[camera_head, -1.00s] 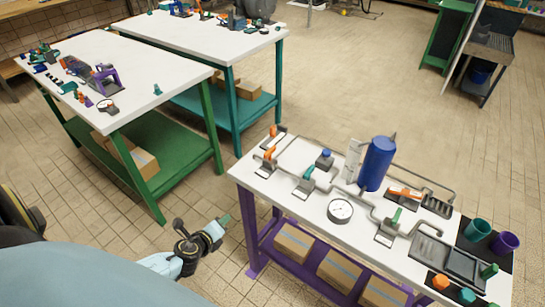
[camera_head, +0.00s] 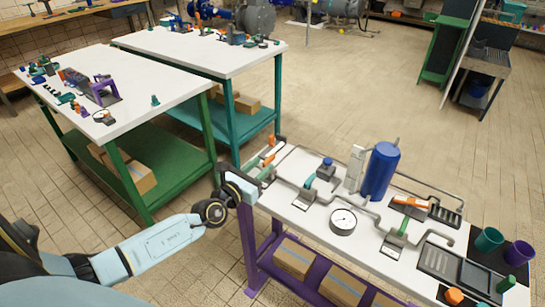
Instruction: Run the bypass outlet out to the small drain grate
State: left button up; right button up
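On the white-topped bench with purple legs (camera_head: 252,240), grey pipework links several valves and a blue tank (camera_head: 380,172). An orange-handled valve (camera_head: 410,202) stands beside a small slotted dark grate (camera_head: 446,216) at the back right. A green-handled valve (camera_head: 396,238) is nearer the front, left of a larger dark grate (camera_head: 440,258). A teal-handled valve (camera_head: 308,188) and an orange-handled valve (camera_head: 270,158) are toward the left end. My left gripper (camera_head: 252,182) is at the bench's left end, close to that orange-handled valve and partly hiding its surroundings. Its finger opening and any contact are unclear.
A round gauge (camera_head: 342,221) and a small blue-capped fitting (camera_head: 326,168) stand amid the pipes. Teal (camera_head: 488,239) and purple (camera_head: 519,253) cups are at the right end. A green-legged bench (camera_head: 150,95) stands to the left. Tiled floor lies open behind.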

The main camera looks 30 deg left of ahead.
aim_at(272, 155)
pick_arm(q)
jog(key=w, duration=0.4)
jog(key=shift+w+d+f+b, duration=0.1)
jog(key=shift+w+d+b, duration=0.15)
jog(key=shift+b, duration=0.1)
jog(key=shift+w, duration=0.85)
jog(key=shift+c, duration=0.7)
grip_shut()
pick_arm(e)
jog(key=shift+w+d+f, duration=0.15)
jog(key=shift+d+f, duration=0.4)
jog(key=shift+d, duration=0.05)
